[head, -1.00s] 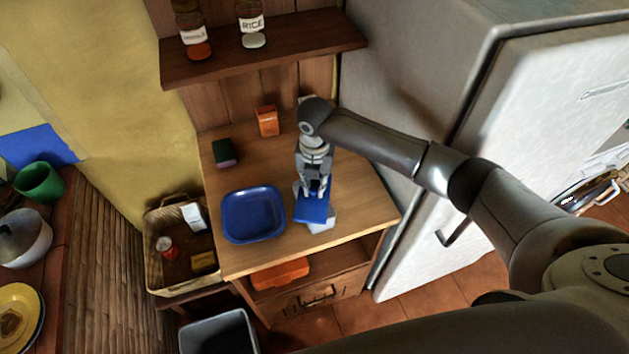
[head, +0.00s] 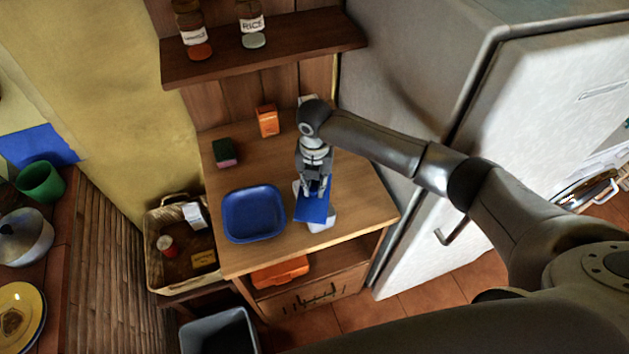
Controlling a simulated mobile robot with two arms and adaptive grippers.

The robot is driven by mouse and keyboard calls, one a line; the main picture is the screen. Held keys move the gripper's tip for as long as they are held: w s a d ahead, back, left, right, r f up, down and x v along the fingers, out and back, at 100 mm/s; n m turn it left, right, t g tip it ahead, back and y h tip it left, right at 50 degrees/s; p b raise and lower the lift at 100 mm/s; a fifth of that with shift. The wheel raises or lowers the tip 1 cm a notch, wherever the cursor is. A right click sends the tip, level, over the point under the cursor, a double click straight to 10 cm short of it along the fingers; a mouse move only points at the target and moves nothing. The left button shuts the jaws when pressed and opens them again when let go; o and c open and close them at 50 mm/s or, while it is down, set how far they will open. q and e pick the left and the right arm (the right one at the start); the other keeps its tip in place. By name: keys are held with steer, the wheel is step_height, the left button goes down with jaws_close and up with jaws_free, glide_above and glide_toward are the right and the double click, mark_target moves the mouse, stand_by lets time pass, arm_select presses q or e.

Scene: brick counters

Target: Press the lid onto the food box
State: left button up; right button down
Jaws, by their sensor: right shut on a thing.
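The blue lid (head: 312,211) is a flat piece at the tips of my right gripper (head: 315,192), above the wooden counter. My right gripper points down and is shut on the lid. The white food box (head: 323,222) is under the lid and mostly hidden by it; a pale part shows at the lid's right and lower side. The lid looks slightly tilted and turned against the box. I cannot tell whether it touches the box all round. My left gripper is not in view.
A blue tray (head: 253,213) stands just left of the box. A green and pink sponge (head: 225,153) and an orange carton (head: 267,121) are farther back. A shelf with jars (head: 265,52) hangs above. The fridge (head: 420,90) stands close on the right.

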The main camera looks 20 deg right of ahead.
stand_by(0.7)
stand_by(0.3)
steer(key=c, duration=0.8)
jaws_free()
steer(key=shift+p, duration=0.35)
steer(key=shift+r+p, duration=2.4)
steer(key=shift+r, duration=1.1)
